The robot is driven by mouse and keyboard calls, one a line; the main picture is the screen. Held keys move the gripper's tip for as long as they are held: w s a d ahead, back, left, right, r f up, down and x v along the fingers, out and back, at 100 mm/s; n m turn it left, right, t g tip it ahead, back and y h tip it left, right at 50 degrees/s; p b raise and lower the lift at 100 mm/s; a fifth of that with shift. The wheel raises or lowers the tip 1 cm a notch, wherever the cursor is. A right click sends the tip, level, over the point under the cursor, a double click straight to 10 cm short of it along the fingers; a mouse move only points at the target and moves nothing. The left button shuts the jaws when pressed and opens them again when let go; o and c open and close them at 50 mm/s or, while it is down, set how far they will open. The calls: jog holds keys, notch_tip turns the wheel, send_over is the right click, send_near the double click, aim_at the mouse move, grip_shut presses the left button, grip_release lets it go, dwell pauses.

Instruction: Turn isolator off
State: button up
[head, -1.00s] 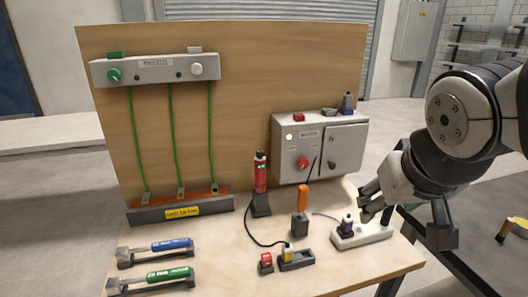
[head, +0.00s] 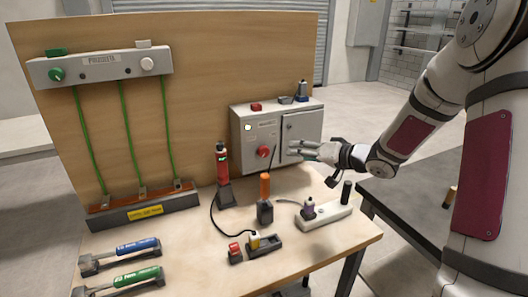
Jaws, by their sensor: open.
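The isolator is likely the red rotary knob (head: 263,152) on the front of the grey control box (head: 246,166), which is fixed low on the right side of the wooden backboard. A round white indicator (head: 248,127) sits above the knob. The knob's exact position is too small to read. My gripper (head: 299,150) is open and empty, with its fingers pointing left toward the knob. In the picture it overlaps the box's right-hand door (head: 302,128) and hides part of it. The fingertips appear apart from the knob.
On top of the box are a red block (head: 256,107) and a dark blue item (head: 302,91). Below stand a red-and-black cylinder (head: 222,165), an orange-handled tool (head: 265,187) and a white power strip (head: 330,216). Torque tools (head: 125,247) lie at front left.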

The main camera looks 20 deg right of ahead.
aim_at(266, 152)
jog(key=shift+y, duration=0.6)
jog(key=x, duration=0.9)
jog(key=b+x, duration=0.1)
jog(key=x, duration=0.3)
jog(key=shift+w+a+f, duration=0.1)
jog(key=shift+a+f, duration=0.25)
jog(key=shift+f, duration=0.15)
jog(key=c, duration=1.2)
jog(key=shift+o, duration=0.2)
